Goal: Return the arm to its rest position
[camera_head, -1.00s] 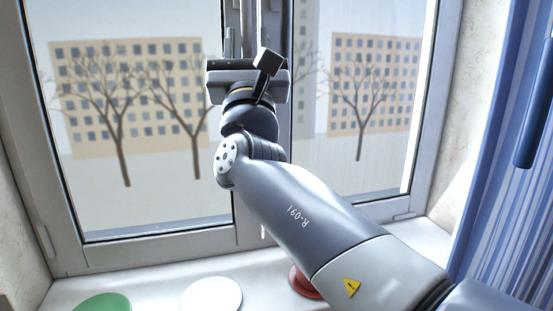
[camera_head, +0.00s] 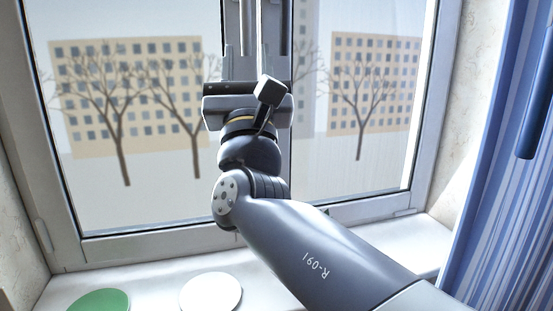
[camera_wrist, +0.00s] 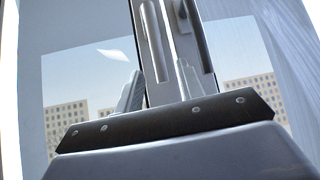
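My gripper (camera_head: 256,58) is at the end of my raised arm, in front of the window's middle post in the head view. Its body is seen from behind, with a small dark camera block on top. In the wrist view my gripper (camera_wrist: 160,78) shows two grey fingers standing apart beyond the dark front plate. The gap between them holds nothing that I can see. My arm reaches up from the lower right, bent at the wrist joint.
A window (camera_head: 150,236) with a pale frame fills the back. On the sill lie a green disc (camera_head: 100,302) and a white disc (camera_head: 210,292). A blue striped curtain (camera_head: 500,200) hangs at the right. The left part of the sill is free of my arm.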

